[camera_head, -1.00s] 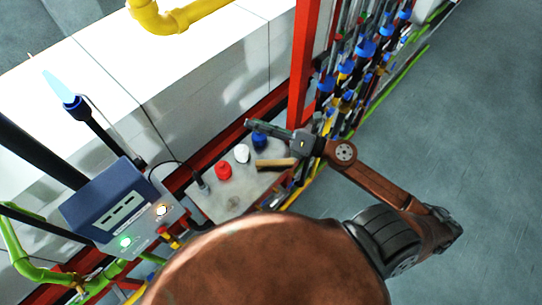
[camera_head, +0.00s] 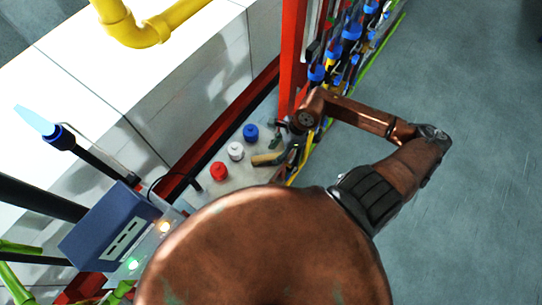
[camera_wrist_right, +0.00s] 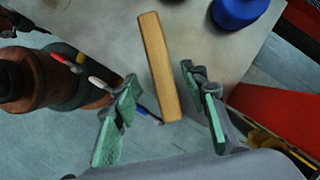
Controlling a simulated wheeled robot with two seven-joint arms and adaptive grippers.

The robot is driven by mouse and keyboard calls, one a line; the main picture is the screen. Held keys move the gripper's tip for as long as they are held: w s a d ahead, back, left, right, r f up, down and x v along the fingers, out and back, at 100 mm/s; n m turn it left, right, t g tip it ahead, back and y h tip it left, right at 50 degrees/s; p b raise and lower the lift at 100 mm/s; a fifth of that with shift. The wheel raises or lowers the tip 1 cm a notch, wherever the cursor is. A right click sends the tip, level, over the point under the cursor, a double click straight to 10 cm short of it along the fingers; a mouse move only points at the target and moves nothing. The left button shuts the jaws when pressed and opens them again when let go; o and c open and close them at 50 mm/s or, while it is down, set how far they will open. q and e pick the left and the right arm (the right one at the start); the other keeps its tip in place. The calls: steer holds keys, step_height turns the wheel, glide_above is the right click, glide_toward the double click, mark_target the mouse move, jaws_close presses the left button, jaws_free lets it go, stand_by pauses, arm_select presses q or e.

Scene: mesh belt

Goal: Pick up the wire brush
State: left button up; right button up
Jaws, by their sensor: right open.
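The wire brush (camera_head: 267,159) shows as a long wooden piece lying on the grey tabletop, at its right end in the head view. In the right wrist view the wooden piece (camera_wrist_right: 158,65) runs lengthwise, its near end reaching between my fingers; no bristles can be made out. My right gripper (camera_head: 283,146) is open beside the brush's right end. In the wrist view its green-padded fingers (camera_wrist_right: 160,84) stand on either side of that end, with gaps and nothing held. My left gripper is not in view.
Red (camera_head: 219,171), white (camera_head: 235,151) and blue (camera_head: 251,132) round lidded items stand on the grey tabletop (camera_head: 213,190) left of the brush. A red post (camera_head: 291,60) and a rack of blue-handled tools (camera_head: 351,30) rise behind. Open floor (camera_head: 460,120) lies right.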

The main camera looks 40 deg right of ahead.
mark_target(271, 156)
steer(key=x, duration=0.1)
steer(key=p+x, duration=0.1)
steer(key=x, duration=0.1)
steer(key=shift+w+a, duration=0.15)
steer(key=shift+w, duration=0.1)
steer(key=shift+f, duration=0.25)
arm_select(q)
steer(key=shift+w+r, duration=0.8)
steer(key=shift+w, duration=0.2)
arm_select(e)
steer(key=shift+c, duration=0.5)
steer(key=c, duration=0.6)
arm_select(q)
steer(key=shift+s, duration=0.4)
arm_select(e)
jaws_close()
